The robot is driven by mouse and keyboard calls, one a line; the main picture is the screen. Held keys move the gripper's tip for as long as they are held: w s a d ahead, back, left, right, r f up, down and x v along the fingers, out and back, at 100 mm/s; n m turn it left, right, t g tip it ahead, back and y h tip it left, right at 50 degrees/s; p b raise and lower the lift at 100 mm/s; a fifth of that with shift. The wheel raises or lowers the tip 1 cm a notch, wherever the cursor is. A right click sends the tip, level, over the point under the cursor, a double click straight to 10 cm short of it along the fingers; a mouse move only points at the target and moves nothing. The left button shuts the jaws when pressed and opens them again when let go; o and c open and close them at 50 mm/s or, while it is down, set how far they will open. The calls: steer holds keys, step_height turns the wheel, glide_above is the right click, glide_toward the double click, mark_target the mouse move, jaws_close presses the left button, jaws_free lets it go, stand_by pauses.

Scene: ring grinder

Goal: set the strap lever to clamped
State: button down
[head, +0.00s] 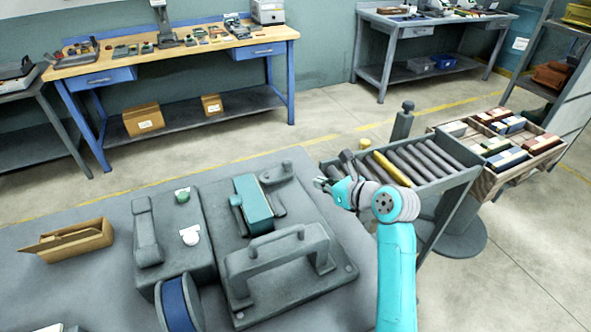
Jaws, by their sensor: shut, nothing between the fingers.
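A grey machine (222,215) stands on the grey table, with a teal block (255,203) on its top. A short grey lever-like part (276,174) sits just behind and right of the teal block; I take it as the strap lever, but its exact setting is hard to tell. A large grey handle (275,256) arches over the machine's near part. My gripper (319,184) is to the right of the teal block, beside the machine's right edge, apart from the lever in the picture. It is shut and empty; its fingertips are small here.
A grey housing (172,230) with green and white knobs and a blue wheel (180,304) stands at left. An open cardboard box (75,240) lies further left. A roller rack (420,165) and a wooden crate (510,145) stand right of my arm. Open floor lies behind.

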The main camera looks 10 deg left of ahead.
mark_target(290, 168)
steer(key=x, duration=0.8)
steer(key=shift+w+a+r, duration=0.25)
steer(key=shift+w+a, duration=0.5)
steer(key=shift+a, duration=0.05)
steer(key=shift+w+a, duration=0.45)
steer(key=shift+a, duration=0.05)
